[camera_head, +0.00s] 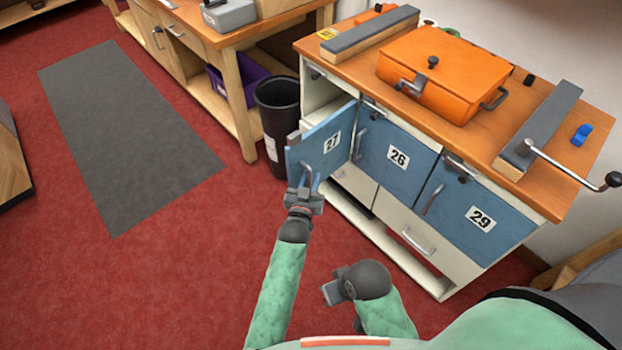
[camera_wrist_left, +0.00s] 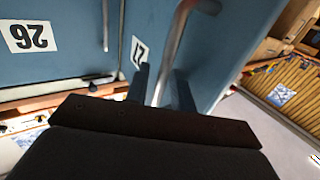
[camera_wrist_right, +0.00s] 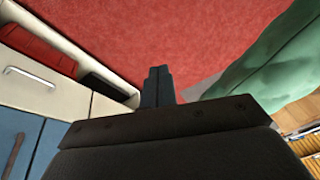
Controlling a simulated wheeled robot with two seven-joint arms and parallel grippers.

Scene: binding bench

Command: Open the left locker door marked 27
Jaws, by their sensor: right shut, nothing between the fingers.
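The blue door marked 27 (camera_head: 326,146) stands partly open, swung out from the locker's left compartment. Its bar handle (camera_head: 314,172) also shows in the left wrist view (camera_wrist_left: 174,50). My left gripper (camera_head: 308,183) is at this handle, its fingers apart on either side of the bar. In the left wrist view, the left gripper (camera_wrist_left: 162,90) shows a gap beside the bar; whether a finger touches it is unclear. My right gripper (camera_head: 332,292) is shut and empty, low in front of the cabinet; its closed fingers show in the right wrist view (camera_wrist_right: 157,86).
Blue doors 26 (camera_head: 390,175) and 29 (camera_head: 462,222) are shut. A black bin (camera_head: 279,115) stands beside the open door's free edge. An orange case (camera_head: 440,75) sits on the cabinet's wooden top. Red floor (camera_head: 215,240) is clear at left, around a grey mat (camera_head: 125,130).

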